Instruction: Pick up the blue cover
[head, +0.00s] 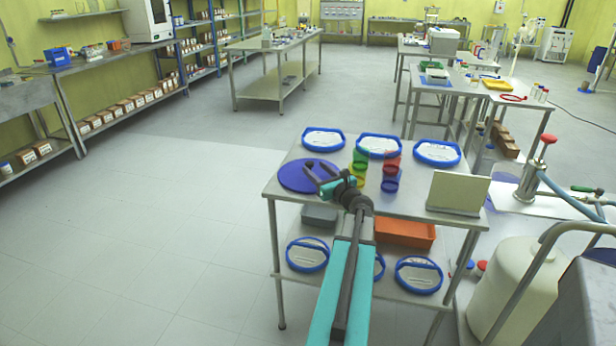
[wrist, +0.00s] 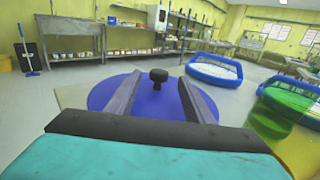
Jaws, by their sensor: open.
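The blue cover (head: 296,181) is a round, flat disc at the left end of the steel table's top. In the wrist view the blue cover (wrist: 198,102) has a small black knob (wrist: 158,77) at its middle. My gripper (head: 318,170) is over the right part of the cover. In the wrist view my gripper (wrist: 158,88) is open, with one finger on each side of the knob. The fingers hide parts of the disc. I cannot tell whether they touch the knob.
Blue-rimmed trays (head: 323,139) stand along the table's back. Coloured transparent cups (head: 391,170) stand right of my gripper, close to the arm. A beige panel (head: 458,192) stands at the right end. The lower shelf holds an orange bin (head: 404,232). Floor left of the table is clear.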

